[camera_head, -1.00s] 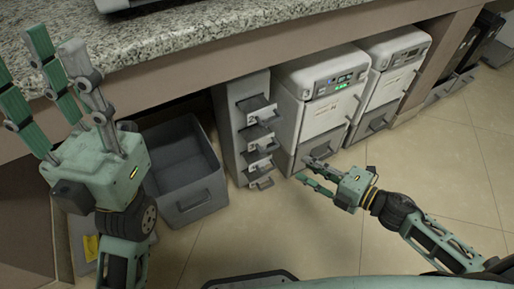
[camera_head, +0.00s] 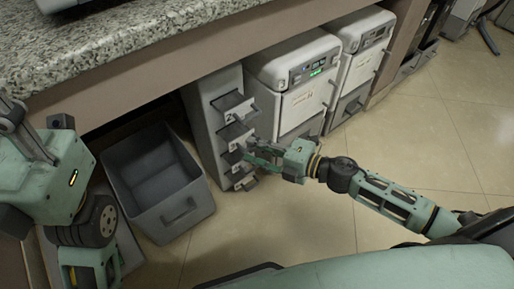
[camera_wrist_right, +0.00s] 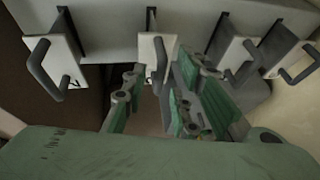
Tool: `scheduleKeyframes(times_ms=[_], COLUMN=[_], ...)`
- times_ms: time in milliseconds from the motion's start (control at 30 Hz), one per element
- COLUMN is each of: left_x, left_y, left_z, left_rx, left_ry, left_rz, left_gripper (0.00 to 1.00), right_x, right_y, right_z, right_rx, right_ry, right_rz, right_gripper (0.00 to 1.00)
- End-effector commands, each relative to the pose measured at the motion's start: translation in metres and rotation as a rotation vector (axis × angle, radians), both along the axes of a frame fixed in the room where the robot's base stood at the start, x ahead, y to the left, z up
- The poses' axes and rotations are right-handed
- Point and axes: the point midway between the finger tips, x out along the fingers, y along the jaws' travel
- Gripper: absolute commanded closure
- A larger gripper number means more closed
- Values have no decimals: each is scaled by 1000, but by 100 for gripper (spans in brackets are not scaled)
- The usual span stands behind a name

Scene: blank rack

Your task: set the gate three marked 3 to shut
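A narrow grey rack (camera_head: 205,125) stands under the counter with several gates stacked in it. The upper gate (camera_head: 230,101) and the one below it (camera_head: 237,132) stick out as dark slabs with handles. The lower gates are partly behind my right gripper (camera_head: 258,155). In the right wrist view, pale gate fronts with dark handles stand in a row; one handle (camera_wrist_right: 161,66) lies ahead, between the spread fingers of my right gripper (camera_wrist_right: 155,98). That gripper is open and looks empty; contact is unclear. The gate numbers are not readable. My left gripper (camera_head: 22,130) is at the left edge, its fingers cut off.
An open grey bin (camera_head: 190,212) stands on the floor left of the rack. Two white machines (camera_head: 305,85) stand right of it. The granite counter (camera_head: 150,45) overhangs behind. The tiled floor (camera_head: 430,145) at right is clear.

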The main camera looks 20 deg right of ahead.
Motion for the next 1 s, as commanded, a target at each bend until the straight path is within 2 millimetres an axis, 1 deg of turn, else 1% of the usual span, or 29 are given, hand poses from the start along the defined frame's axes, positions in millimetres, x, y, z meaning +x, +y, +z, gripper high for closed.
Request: scheduleKeyframes(times_ms=[267, 567, 1000], left_x=[0, 0, -1], left_y=[0, 0, 0], left_z=[1, 1, 0], left_rx=[1, 0, -2], left_ry=[0, -2, -2], left_rz=[0, 0, 0], left_gripper=[60, 60, 60], right_x=[1, 1, 1], right_y=[1, 1, 1], right_z=[0, 0, 0], right_rx=[1, 1, 2], right_ry=[1, 0, 1], right_rz=[0, 0, 0], right_gripper=[74, 100, 100])
